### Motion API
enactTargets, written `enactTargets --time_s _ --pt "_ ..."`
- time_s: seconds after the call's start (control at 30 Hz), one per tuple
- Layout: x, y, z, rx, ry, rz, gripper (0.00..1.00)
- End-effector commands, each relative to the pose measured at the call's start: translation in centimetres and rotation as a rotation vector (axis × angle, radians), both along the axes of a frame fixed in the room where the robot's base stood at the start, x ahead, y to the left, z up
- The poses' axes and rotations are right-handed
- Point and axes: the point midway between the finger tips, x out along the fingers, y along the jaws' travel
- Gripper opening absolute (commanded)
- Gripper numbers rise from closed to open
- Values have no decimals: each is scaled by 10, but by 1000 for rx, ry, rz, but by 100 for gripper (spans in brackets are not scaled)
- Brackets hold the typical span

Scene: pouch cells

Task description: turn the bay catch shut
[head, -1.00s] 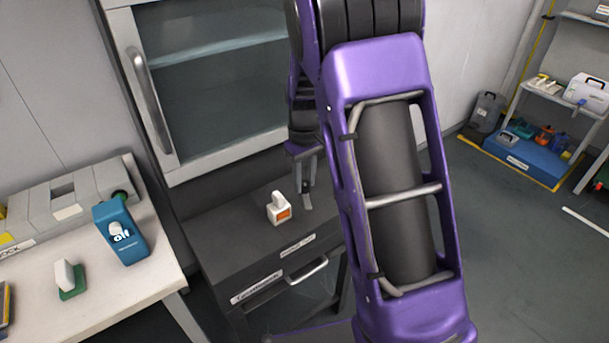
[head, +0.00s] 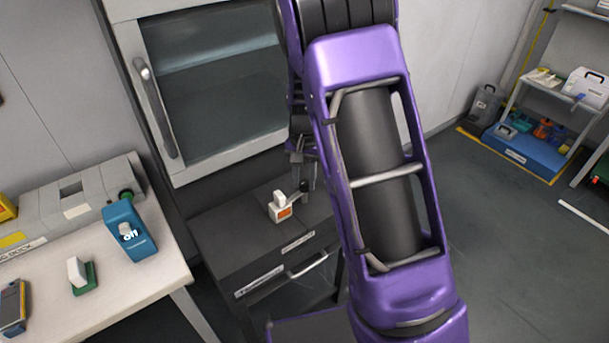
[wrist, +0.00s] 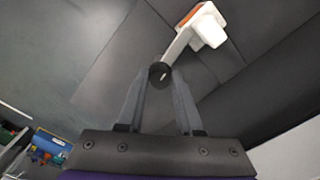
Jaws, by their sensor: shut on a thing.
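The bay catch (head: 281,211) is a small white block with an orange face on the dark cabinet top. In the wrist view its white and orange body (wrist: 205,27) is at the top, and a pale arm runs from it to a round black knob (wrist: 160,73). My gripper (wrist: 160,79) has its two fingers closed around this knob. In the head view my gripper (head: 303,176) comes down from above, right of the catch body, and the dark knob (head: 304,187) shows at its tips. My arm hides part of the cabinet top.
A glass-fronted enclosure (head: 215,84) with a long handle stands behind the cabinet. The cabinet front has a bar handle (head: 308,265). A bench (head: 165,275) at left holds a blue device (head: 130,232) reading "Off". Shelves (head: 548,118) stand far right; the floor between is open.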

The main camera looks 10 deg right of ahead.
Motion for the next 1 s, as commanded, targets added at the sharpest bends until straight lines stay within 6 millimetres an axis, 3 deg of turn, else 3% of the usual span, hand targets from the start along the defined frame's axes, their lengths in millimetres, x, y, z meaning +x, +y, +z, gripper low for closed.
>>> enactTargets --time_s 0.4,0.97,1.0 --pt "1 0 1 0 -2 -189 0" --pt "1 0 1 1 -3 -217 0" --pt "1 0 1 1 -3 -217 40"
